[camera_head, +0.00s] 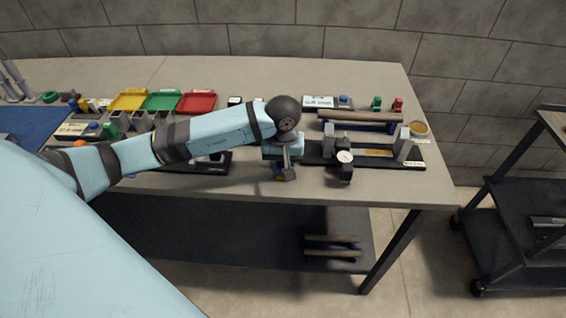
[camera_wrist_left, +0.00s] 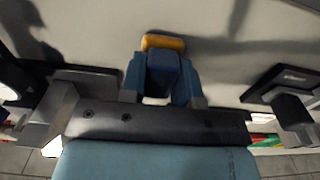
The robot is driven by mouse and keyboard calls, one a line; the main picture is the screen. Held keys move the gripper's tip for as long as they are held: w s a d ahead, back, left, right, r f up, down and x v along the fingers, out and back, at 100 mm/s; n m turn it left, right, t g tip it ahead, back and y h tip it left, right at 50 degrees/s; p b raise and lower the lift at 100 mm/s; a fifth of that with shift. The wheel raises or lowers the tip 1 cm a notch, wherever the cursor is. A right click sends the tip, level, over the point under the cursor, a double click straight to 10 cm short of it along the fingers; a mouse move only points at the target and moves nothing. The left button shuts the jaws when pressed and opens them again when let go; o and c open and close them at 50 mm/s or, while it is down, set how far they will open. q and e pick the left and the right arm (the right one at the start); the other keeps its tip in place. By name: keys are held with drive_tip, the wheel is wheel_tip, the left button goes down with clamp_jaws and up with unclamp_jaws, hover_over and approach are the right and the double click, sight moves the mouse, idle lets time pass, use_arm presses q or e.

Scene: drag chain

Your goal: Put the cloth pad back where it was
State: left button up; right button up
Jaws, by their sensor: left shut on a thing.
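My left gripper (camera_head: 284,173) is over the front edge of the bench, left of the dial-gauge fixture. It is shut on a small dark blue block with a yellow end, which I take to be the cloth pad (camera_wrist_left: 163,43). In the left wrist view the two blue fingers of the gripper (camera_wrist_left: 163,68) clasp the block from both sides, and the yellow end points away from the wrist. I cannot tell whether the pad touches the bench top. My right gripper is not in view.
A black fixture with a dial gauge (camera_head: 344,157) stands right of the gripper. A rod (camera_head: 360,116) lies behind it. Yellow (camera_head: 128,99), green (camera_head: 161,100) and red (camera_head: 197,101) trays line the back left. A cart (camera_head: 510,190) stands at the right.

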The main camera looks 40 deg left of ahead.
use_arm(q)
drive_tip(key=shift+f+b, duration=0.2)
drive_tip(key=shift+b, duration=0.1)
drive_tip(key=o, duration=0.9)
drive_tip(key=shift+r, duration=0.1)
drive_tip(key=shift+r+p, duration=0.2)
drive_tip(key=shift+p, duration=0.15)
drive_tip(key=shift+r, duration=0.35)
wheel_tip(320, 180, up, 11)
drive_tip(key=shift+b, duration=0.4)
